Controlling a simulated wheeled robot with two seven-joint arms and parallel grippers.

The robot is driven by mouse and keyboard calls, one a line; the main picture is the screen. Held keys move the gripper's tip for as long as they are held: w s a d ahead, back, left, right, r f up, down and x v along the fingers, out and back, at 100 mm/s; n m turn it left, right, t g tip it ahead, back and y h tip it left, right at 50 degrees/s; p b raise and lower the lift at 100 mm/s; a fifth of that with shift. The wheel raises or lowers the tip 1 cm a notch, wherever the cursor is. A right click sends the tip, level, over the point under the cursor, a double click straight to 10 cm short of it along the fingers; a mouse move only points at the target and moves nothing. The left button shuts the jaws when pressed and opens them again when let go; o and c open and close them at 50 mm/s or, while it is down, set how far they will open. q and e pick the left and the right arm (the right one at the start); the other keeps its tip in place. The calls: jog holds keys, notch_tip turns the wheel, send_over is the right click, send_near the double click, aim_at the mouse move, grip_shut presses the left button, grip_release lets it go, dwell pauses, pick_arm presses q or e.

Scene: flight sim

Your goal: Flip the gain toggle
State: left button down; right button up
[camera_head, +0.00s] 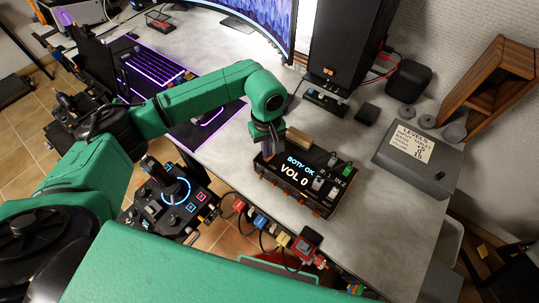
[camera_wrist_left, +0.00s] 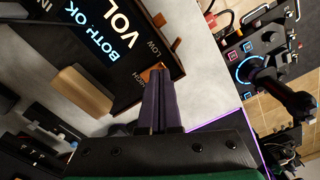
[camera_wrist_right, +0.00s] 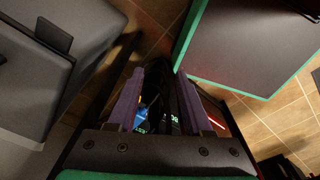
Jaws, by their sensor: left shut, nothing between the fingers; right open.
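The black control box (camera_head: 325,201) stands near the desk's front edge, its display reading "BOTH: OK" and "VOL 0". My left gripper (camera_head: 268,154) is shut and empty at the box's left end. In the left wrist view, the shut fingertips (camera_wrist_left: 157,74) are at a small orange toggle (camera_wrist_left: 149,71) by the LOW and HIGH lettering. They partly hide it; I cannot tell contact or its exact position. My right gripper (camera_wrist_right: 160,82) shows only in the right wrist view, open, away from the box.
A tan block (camera_head: 312,139) lies behind the box. A grey case with a LEVELS note (camera_head: 410,142) stands to the right. A joystick panel (camera_head: 168,200) and cabled coloured connectors (camera_head: 262,221) are at the desk's front. A black speaker (camera_head: 345,45) stands behind.

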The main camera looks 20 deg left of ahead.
pick_arm(q)
jog(key=shift+f+b, duration=0.85)
jog(key=shift+f, duration=0.05)
jog(key=shift+r+p, duration=1.75)
jog(key=shift+r, duration=1.85)
jog(key=shift+f, duration=0.1)
